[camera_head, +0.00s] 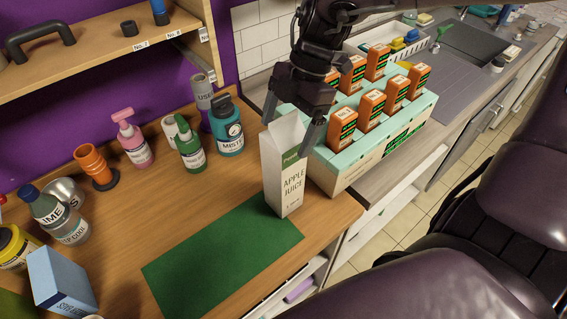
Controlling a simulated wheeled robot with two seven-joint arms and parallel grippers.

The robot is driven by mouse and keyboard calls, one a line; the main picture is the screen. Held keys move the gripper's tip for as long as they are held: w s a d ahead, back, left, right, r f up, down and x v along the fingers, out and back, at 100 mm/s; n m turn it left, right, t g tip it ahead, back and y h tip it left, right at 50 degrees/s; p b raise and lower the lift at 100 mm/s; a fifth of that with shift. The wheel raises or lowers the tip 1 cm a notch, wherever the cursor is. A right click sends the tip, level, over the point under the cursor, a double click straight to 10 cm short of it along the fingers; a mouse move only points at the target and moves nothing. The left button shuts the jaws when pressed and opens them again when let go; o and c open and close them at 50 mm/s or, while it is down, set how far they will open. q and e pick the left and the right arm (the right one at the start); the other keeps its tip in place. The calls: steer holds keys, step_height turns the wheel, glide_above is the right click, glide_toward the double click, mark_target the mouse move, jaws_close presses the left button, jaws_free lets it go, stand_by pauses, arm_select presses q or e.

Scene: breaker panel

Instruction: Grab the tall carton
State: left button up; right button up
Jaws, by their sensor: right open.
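A tall white and green carton labelled apple juice (283,172) stands upright on the wooden worktop, at the far right edge of a flat green mat (215,262). My right gripper (290,124) is open above and around the carton's top, with one finger on each side of it. I cannot tell whether either finger touches the carton. My left gripper is not in view.
A pale green crate (345,170) with several orange cartons (371,108) stands close to the right of the carton. Bottles, including a teal one (227,135) and a green one (190,150), stand behind left. A shelf (95,50) overhangs the back left.

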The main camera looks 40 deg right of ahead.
steer(key=shift+w+a+f, duration=0.1)
steer(key=shift+w+f, duration=0.05)
steer(key=shift+f, duration=0.35)
steer(key=shift+r, duration=0.1)
steer(key=shift+c, duration=1.3)
jaws_close()
